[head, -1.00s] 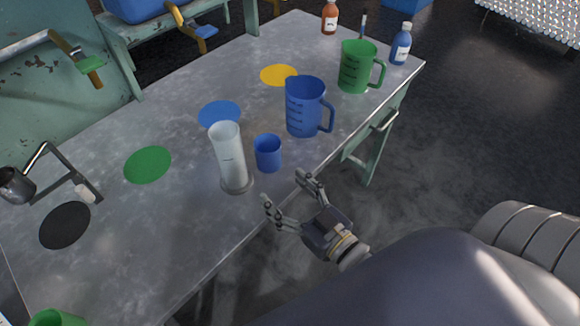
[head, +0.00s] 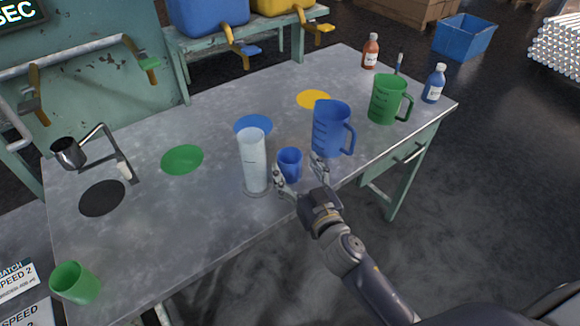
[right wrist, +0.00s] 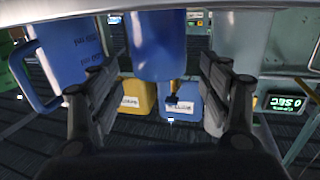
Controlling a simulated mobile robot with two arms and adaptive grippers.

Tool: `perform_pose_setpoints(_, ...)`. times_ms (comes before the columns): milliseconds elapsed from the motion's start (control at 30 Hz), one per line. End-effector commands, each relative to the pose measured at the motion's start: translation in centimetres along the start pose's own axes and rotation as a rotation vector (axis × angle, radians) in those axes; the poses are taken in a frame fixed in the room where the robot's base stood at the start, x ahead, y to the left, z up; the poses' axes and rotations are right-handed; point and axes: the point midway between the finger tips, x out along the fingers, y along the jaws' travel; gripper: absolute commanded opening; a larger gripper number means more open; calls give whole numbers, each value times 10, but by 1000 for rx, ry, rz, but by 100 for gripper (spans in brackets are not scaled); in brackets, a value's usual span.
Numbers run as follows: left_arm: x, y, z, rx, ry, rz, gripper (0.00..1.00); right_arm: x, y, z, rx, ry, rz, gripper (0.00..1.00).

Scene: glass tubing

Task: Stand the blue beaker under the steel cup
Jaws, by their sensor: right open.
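The blue beaker (head: 290,162) is a small, upright, handleless cup on the grey metal table. My right gripper (head: 298,174) is open, with its fingers to either side of the beaker at the table's front edge. In the right wrist view the beaker (right wrist: 156,45) shows between the two spread fingers (right wrist: 160,72), with a gap on each side. The steel cup (head: 68,152) hangs on a bent-arm stand at the left of the table, above and behind a black disc (head: 102,197). My left gripper is not in view.
A clear glass cylinder (head: 254,162) stands close left of the beaker, and a blue jug (head: 331,130) close right. A green jug (head: 386,100) and bottles stand farther right. A green cup (head: 76,283) is at the front left.

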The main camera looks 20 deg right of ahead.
Motion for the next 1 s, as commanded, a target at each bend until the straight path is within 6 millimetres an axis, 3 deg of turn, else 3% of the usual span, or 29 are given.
perform_pose_setpoints(267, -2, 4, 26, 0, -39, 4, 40, 35, 1, 0, -4, 2, -1, 71)
perform_pose_setpoints(433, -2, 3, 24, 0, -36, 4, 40, 49, 1, 0, -2, 1, -1, 71)
perform_pose_setpoints(667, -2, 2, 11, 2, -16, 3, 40, 50, 1, 1, -1, -1, 0, 71)
perform_pose_setpoints(733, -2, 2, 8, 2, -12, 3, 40, 50, 1, 1, -1, 0, 0, 62)
perform_pose_setpoints(900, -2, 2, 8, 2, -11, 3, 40, 50, 1, 1, -1, 0, 0, 23)
perform_pose_setpoints(1000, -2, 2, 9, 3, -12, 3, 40, 50, 1, 1, -1, 0, 0, 23)
